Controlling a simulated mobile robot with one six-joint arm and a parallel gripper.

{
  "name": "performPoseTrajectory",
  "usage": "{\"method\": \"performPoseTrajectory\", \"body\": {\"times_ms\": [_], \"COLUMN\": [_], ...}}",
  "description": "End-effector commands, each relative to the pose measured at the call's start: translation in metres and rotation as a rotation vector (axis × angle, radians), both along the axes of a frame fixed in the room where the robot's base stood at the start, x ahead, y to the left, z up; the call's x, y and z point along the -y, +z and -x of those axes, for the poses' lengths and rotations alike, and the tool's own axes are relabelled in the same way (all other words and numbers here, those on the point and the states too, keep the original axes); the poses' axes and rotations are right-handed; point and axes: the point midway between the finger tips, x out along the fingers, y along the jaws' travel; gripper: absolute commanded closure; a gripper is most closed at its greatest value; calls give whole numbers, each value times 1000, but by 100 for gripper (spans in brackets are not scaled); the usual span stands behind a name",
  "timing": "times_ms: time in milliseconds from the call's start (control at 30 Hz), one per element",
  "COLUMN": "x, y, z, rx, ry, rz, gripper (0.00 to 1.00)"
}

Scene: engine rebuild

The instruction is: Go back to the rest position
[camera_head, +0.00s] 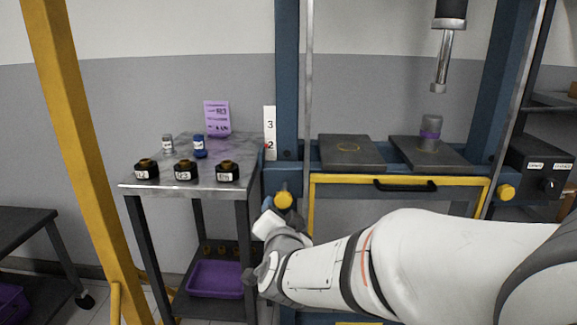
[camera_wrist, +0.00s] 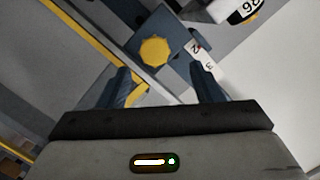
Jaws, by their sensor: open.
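My gripper (camera_wrist: 162,82) is open in the wrist view, with its two dark blue-grey fingers apart and nothing held between them. A yellow round knob (camera_wrist: 154,51) on the blue press frame shows beyond the fingertips. In the head view my white arm reaches in from the right, in front of the press, and its wrist end (camera_head: 272,270) is beside the steel table. The fingers are hard to make out there. The same yellow knob (camera_head: 283,200) shows just above the wrist.
The steel table (camera_head: 215,183) holds several dark labelled parts, two small cylinders and a purple card (camera_head: 217,118). A purple bin (camera_head: 215,278) sits on its lower shelf. A yellow post (camera_head: 75,150) stands left. The press (camera_head: 290,90) has two dark plates and a hanging ram (camera_head: 444,55).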

Motion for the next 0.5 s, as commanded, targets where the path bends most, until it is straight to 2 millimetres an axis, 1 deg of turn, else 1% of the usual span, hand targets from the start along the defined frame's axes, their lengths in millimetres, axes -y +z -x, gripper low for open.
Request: {"method": "performPoseTrajectory", "body": {"times_ms": [33,100,167,267,367,467,500], "x": [8,14,22,38,58,83,94], "y": [28,40,49,62,73,86,91], "z": [2,9,17,36,61,92,106], "rx": [-45,-128,-200,-326,-461,-607,-668], "ry": [34,98,149,228,296,353,372], "rz": [26,79,128,214,303,391,427], "gripper": [41,41,41,41,41,41,41]}}
